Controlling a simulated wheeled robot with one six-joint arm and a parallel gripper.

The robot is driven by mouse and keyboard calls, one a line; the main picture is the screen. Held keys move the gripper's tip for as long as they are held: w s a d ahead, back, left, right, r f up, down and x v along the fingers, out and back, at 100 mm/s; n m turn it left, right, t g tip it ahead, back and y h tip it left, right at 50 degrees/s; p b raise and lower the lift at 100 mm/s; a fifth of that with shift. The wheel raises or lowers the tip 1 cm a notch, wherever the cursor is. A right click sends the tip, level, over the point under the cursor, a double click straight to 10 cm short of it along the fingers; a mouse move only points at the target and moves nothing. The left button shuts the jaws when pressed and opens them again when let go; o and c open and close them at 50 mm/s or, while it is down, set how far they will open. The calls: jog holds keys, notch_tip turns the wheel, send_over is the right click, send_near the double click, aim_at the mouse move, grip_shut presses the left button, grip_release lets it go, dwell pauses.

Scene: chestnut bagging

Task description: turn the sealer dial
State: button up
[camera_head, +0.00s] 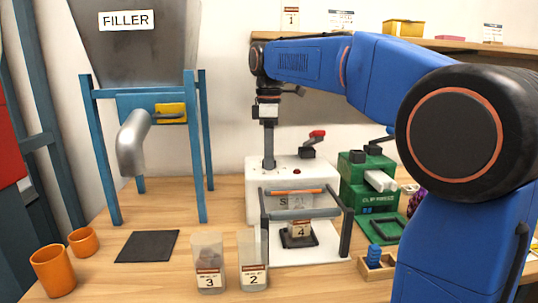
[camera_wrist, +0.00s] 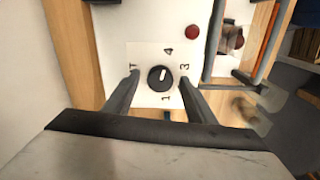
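The sealer (camera_head: 255,204) is a white box on the table, labelled at the front. In the wrist view its dial (camera_wrist: 160,79) is a round black knob with a white mark pointing roughly up, towards the 4, with other marks around it. My gripper (camera_wrist: 159,80) is open, with one dark finger on each side of the dial and a visible gap on both sides. In the head view my gripper (camera_head: 269,166) points down over the sealer's top; the dial is hidden there. A bag marked 4 (camera_head: 300,230) stands under the sealer's bar frame (camera_head: 300,214).
A red button (camera_wrist: 192,32) is near the dial, and a red-handled lever (camera_head: 317,134) rises behind. A green machine (camera_head: 353,172) stands right of the sealer. Bags 3 (camera_head: 208,264) and 2 (camera_head: 252,262), orange cups (camera_head: 53,270) and a dark mat (camera_head: 146,246) are left.

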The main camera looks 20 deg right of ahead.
notch_tip(320, 180, up, 17)
dwell(0.7)
jog(key=shift+s+r, duration=0.1)
jog(key=shift+s, duration=0.05)
